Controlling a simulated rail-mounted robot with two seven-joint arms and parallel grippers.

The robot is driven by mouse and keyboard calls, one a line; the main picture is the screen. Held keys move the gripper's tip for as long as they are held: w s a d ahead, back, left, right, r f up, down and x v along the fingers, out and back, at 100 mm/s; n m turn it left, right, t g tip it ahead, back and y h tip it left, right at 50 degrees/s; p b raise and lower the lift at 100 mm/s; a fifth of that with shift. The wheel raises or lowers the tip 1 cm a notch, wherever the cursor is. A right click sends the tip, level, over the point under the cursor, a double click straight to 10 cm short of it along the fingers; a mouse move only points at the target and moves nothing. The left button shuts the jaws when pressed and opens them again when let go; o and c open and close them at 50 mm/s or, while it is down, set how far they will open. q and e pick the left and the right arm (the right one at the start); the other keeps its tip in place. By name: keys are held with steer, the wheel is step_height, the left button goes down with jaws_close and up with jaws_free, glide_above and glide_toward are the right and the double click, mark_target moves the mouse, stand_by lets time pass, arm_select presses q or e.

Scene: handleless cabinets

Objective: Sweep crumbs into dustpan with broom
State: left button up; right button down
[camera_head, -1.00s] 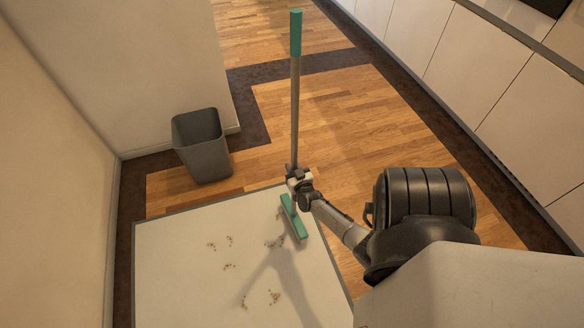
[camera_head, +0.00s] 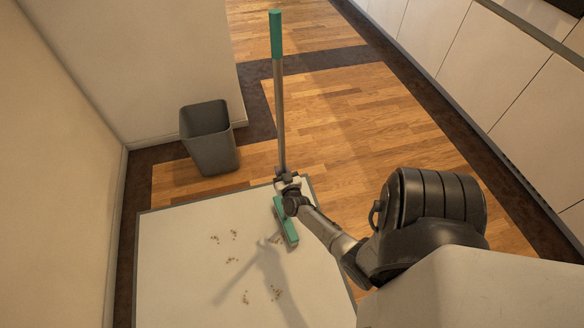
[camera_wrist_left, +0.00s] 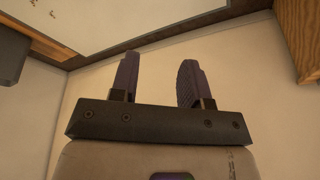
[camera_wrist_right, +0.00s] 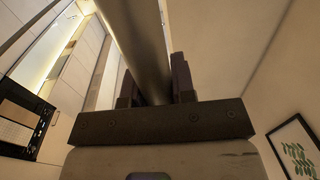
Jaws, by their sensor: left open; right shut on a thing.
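A broom with a teal grip, grey pole (camera_head: 280,115) and teal head (camera_head: 286,222) stands nearly upright, its head at the white mat (camera_head: 175,290). My right gripper (camera_head: 286,180) is shut on the pole low down, just above the head. The pole also runs between its fingers in the right wrist view (camera_wrist_right: 145,50). Several small clusters of brown crumbs (camera_head: 232,260) lie on the mat, left of and nearer than the broom head; some lie close to it. My left gripper (camera_wrist_left: 160,85) is open and empty in the left wrist view. I see no dustpan.
A grey bin (camera_head: 209,140) stands on the wooden floor behind the mat, near the wall corner. A wall (camera_head: 70,130) runs along the left. White handleless cabinets (camera_head: 480,70) line the right. The wooden floor between is clear.

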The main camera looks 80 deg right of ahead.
steer(key=shift+w+a+b, duration=0.85)
steer(key=shift+w+a, duration=2.05)
steer(key=shift+w, duration=1.6)
steer(key=shift+w+a+b, duration=0.8)
steer(key=shift+w+a, duration=2.05)
steer(key=shift+w, duration=1.65)
step_height(320, 180, up, 6)
steer(key=s+d+p, duration=0.1)
steer(key=s+p, duration=0.1)
steer(key=p, duration=0.5)
steer(key=shift+s+d, duration=0.25)
steer(key=shift+d, duration=0.05)
